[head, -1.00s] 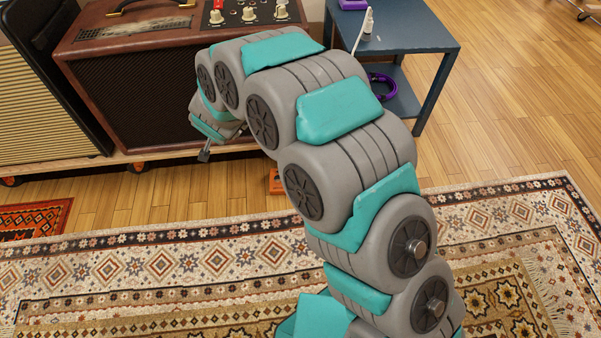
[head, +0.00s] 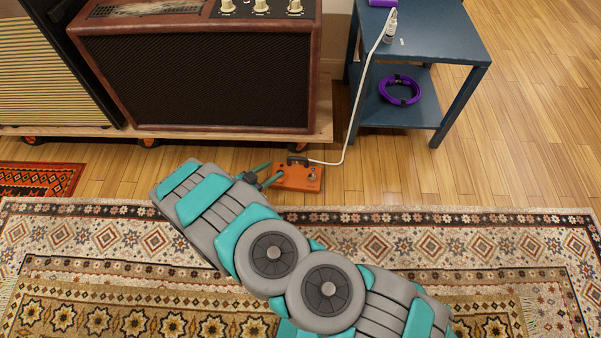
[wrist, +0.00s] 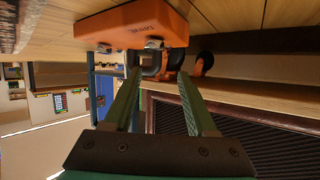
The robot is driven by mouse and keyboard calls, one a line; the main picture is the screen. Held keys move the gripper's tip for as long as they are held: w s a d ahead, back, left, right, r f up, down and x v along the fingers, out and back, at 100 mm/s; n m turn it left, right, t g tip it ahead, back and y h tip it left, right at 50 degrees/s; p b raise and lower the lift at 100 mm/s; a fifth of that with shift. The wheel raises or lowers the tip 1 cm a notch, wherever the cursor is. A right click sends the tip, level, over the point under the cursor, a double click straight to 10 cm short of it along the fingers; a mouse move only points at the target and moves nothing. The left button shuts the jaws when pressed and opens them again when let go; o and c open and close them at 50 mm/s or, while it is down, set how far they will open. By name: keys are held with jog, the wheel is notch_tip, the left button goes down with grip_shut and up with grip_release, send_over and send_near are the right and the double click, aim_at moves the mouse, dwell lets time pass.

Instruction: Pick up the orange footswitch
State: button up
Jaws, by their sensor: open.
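The orange footswitch (head: 300,178) lies on the wood floor just beyond the patterned rug, below the amplifier's right end. A black plug (head: 297,160) sits at its back edge. My gripper (head: 276,170) is open and low at the footswitch's left side in the head view. In the wrist view, which looks upside down, the footswitch (wrist: 135,28) is at the top, beyond the fingertips. My gripper's two fingers (wrist: 160,73) are spread apart, with the black plug (wrist: 158,62) showing beyond and between them. I cannot tell whether a fingertip touches the footswitch.
A white cable (head: 349,125) runs from the plug up to a blue side table (head: 448,45). A purple coil (head: 400,90) lies on its lower shelf. The brown amplifier (head: 200,75) stands on a low wheeled wooden platform (head: 235,138) behind the footswitch. Floor to the right is clear.

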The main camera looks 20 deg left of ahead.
aim_at(288, 163)
jog(key=shift+d+b+x, duration=0.2)
jog(key=shift+x, duration=1.75)
jog(key=shift+d+b+x, duration=0.15)
jog(key=shift+x, duration=1.8)
jog(key=shift+s+r, duration=0.1)
jog(key=shift+s, duration=0.1)
grip_shut()
